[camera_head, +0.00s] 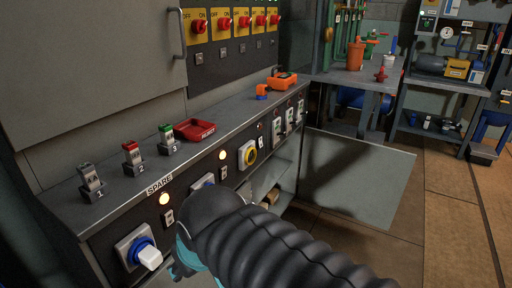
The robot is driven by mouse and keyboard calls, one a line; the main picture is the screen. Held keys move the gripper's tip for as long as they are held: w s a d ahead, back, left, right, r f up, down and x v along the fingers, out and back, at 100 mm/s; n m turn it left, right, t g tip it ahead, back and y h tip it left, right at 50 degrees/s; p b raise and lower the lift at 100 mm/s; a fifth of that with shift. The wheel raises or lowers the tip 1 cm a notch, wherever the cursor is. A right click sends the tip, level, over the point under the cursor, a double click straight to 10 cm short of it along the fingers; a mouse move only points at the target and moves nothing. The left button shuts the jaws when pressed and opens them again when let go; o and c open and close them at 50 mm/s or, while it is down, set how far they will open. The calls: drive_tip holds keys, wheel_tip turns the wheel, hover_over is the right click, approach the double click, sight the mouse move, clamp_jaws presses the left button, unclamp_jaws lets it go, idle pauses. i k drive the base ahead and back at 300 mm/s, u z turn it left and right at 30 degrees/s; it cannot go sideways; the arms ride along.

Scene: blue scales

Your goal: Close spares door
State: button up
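A pale grey door panel (360,180) stands swung open at the far end of the control cabinet (130,200), below its counter. It juts out to the right over the floor, with a dark shadow across it. I can read no label on it. The cabinet's lower opening (285,180) shows beside it, with a small tan item (271,197) inside. My arm, in a black ribbed sleeve with teal parts at its end, reaches in from the bottom right and covers part of the cabinet front. My gripper's fingers do not show. The arm is left of the door, apart from it.
The cabinet front carries a blue-and-white knob (143,254), a yellow knob (249,154) and several switches. A red tray (195,130) and an orange device (283,80) lie on the counter. A workbench (365,80) stands behind the door. Brown floor (455,215) is clear at right.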

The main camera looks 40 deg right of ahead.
sight(364, 181)
drive_tip(key=k, duration=1.65)
drive_tip(key=z, duration=2.25)
drive_tip(key=i, duration=5.15)
drive_tip(key=u, duration=2.35)
